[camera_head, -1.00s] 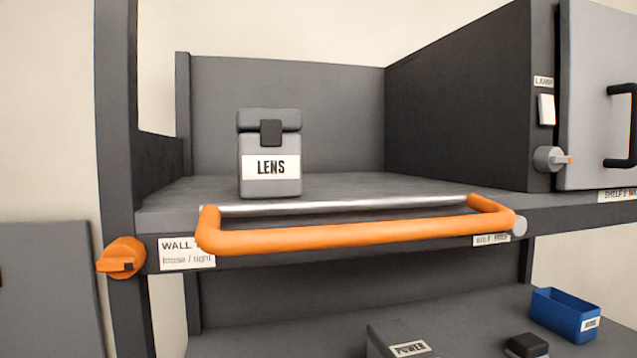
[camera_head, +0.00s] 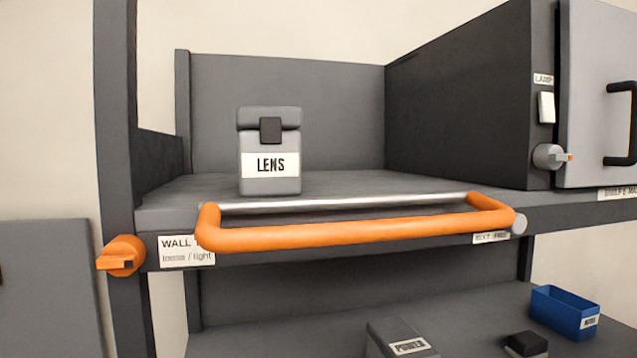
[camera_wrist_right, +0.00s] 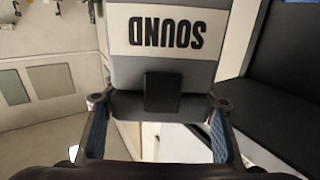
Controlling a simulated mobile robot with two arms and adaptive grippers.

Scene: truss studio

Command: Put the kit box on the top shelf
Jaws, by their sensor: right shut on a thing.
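A grey kit box labelled SOUND (camera_wrist_right: 165,72) fills the upper middle of the right wrist view, its label upside down there. My right gripper (camera_wrist_right: 159,104) is shut on it, with one finger on each side of its dark latch. The top shelf (camera_head: 345,184) shows in the head view, with a grey box labelled LENS (camera_head: 270,183) standing upright on its left part. Neither gripper shows in the head view, and the SOUND box is not in that view.
An orange bar (camera_head: 350,234) runs along the shelf's front edge. A dark cabinet (camera_head: 460,100) bounds the shelf on the right. The shelf is clear between the LENS box and cabinet. Below are a POWER box (camera_head: 388,340), a black block (camera_head: 527,344) and a blue bin (camera_head: 562,314).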

